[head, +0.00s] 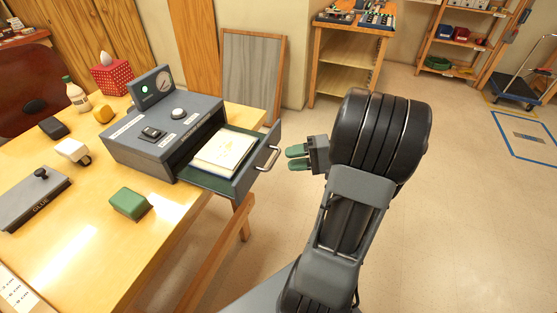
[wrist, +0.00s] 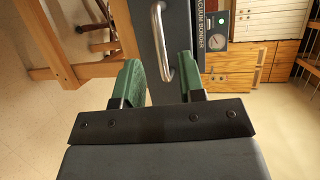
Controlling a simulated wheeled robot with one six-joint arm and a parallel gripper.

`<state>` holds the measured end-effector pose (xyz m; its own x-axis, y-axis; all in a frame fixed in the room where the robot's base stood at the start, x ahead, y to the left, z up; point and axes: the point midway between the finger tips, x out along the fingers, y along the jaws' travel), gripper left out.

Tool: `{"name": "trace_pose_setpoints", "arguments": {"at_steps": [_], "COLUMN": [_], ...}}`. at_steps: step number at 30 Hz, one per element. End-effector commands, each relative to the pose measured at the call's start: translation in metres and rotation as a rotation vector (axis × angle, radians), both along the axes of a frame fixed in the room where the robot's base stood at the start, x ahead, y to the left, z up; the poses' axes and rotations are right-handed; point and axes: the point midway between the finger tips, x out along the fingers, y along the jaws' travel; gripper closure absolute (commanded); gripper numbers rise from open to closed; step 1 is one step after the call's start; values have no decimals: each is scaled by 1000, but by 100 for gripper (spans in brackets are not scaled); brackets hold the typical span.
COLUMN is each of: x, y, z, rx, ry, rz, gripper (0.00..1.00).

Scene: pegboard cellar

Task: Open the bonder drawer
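The grey bonder (head: 165,128) stands on the yellow table, with a dial and switches on top. Its drawer (head: 243,180) is pulled out to the right, with a green inside and pale sheets (head: 223,150) lying in it. The drawer's metal handle (head: 268,157) is on its front face. My gripper (head: 297,157) with green fingertips is just right of the handle, apart from it. In the wrist view my gripper (wrist: 160,80) is open, with the handle (wrist: 161,45) ahead, near the right finger; nothing is held.
On the table (head: 75,250) are a green block (head: 129,203), a grey glue box (head: 34,198), a white bottle (head: 76,95) and a red dotted tissue box (head: 112,76). A wooden shelf (head: 345,55) stands behind. Open floor lies to the right.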

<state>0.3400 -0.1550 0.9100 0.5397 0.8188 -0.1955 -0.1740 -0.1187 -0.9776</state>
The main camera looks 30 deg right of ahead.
Motion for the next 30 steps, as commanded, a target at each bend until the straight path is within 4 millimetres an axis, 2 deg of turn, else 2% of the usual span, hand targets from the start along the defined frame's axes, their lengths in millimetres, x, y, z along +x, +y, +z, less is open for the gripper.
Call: {"name": "trace_pose_setpoints", "arguments": {"at_steps": [1, 6, 12, 18, 30], "x": [-6, -23, -36, -42, -42], "y": [-10, -36, -56, -64, -64], "z": [2, 8, 13, 15, 15], "rx": [-1, 0, 0, 0, 0], "ry": [0, 0, 0, 0, 0], "rz": [-4, -2, -1, 1, 1], "gripper": [63, 63, 63, 63, 63]}}
